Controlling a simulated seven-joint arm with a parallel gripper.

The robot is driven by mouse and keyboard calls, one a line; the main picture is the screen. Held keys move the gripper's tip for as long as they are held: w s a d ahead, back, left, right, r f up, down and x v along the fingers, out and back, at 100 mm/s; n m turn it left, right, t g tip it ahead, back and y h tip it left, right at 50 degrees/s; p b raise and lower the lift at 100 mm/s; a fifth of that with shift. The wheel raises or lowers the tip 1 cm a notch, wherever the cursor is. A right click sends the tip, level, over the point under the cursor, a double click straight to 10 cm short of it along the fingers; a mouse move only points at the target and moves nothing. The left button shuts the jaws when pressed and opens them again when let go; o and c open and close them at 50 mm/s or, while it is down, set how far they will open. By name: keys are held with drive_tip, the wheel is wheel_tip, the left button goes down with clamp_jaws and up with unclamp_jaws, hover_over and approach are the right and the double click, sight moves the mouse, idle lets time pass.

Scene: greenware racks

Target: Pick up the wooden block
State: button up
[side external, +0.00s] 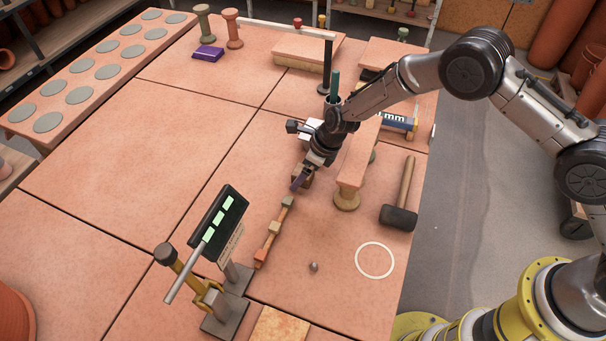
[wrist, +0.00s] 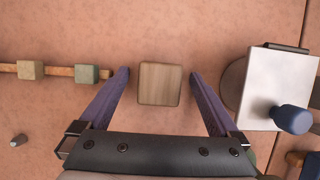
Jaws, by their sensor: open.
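The wooden block (wrist: 160,84) shows in the wrist view as a square, grained brown top, lying on the terracotta-coloured surface. My gripper (wrist: 160,78) is open, with one purple finger to the left of the block and one to the right. A gap shows between the block and each finger, so neither appears to touch it. In the side external view my gripper (side external: 300,180) points down at the work surface, and the block (side external: 308,181) is mostly hidden behind the fingers.
A strip with small cubes (side external: 268,240) lies just in front of my gripper. A raised plank on spools (side external: 357,160) and a mallet (side external: 398,216) stand to the right. A display stand (side external: 218,225) is at the front. The left slabs are clear.

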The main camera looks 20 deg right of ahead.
drive_tip(key=c, duration=1.4)
drive_tip(key=shift+c, duration=0.3)
drive_tip(key=shift+r, duration=0.1)
